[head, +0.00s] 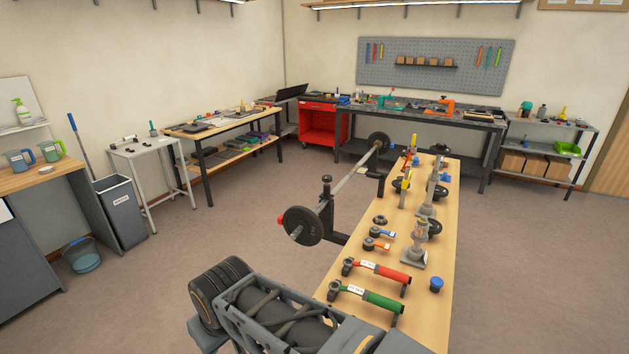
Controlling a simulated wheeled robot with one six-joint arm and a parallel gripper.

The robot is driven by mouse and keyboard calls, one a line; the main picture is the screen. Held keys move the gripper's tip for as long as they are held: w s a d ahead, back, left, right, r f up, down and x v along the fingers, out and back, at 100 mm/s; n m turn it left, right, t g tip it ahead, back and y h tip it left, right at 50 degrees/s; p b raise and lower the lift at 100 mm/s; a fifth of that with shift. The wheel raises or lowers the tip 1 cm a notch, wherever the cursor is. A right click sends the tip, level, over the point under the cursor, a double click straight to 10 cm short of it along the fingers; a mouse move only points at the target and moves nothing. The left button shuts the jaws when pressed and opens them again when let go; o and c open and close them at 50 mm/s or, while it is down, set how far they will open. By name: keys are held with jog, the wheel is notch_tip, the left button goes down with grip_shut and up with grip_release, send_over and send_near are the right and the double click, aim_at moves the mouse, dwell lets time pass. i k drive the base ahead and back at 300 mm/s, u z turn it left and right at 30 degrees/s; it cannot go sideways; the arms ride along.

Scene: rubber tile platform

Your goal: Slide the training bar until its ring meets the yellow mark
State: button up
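A grey bar (350,179) with a dark round plate at each end, the near plate (304,226) and the far plate (379,142), runs along the left side of the wooden table. It looks like the training bar. A dark upright post (327,188) stands by its near end. I cannot make out a ring on the bar. A yellow upright piece (406,179) stands on the table right of the bar; I cannot tell whether it is the yellow mark. My gripper is not in view; only dark parts of my own body show at the bottom.
The wooden table (440,250) carries red-handled (382,271) and green-handled (370,298) tools, a grey stand (415,247) and a blue-topped piece (437,284). A grey bin (120,213) and blue bucket (80,256) stand left; workbenches line the back.

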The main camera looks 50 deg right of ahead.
aim_at(343, 182)
jog(key=i, duration=2.7)
jog(key=z, duration=2.9)
jog(key=i, duration=0.95)
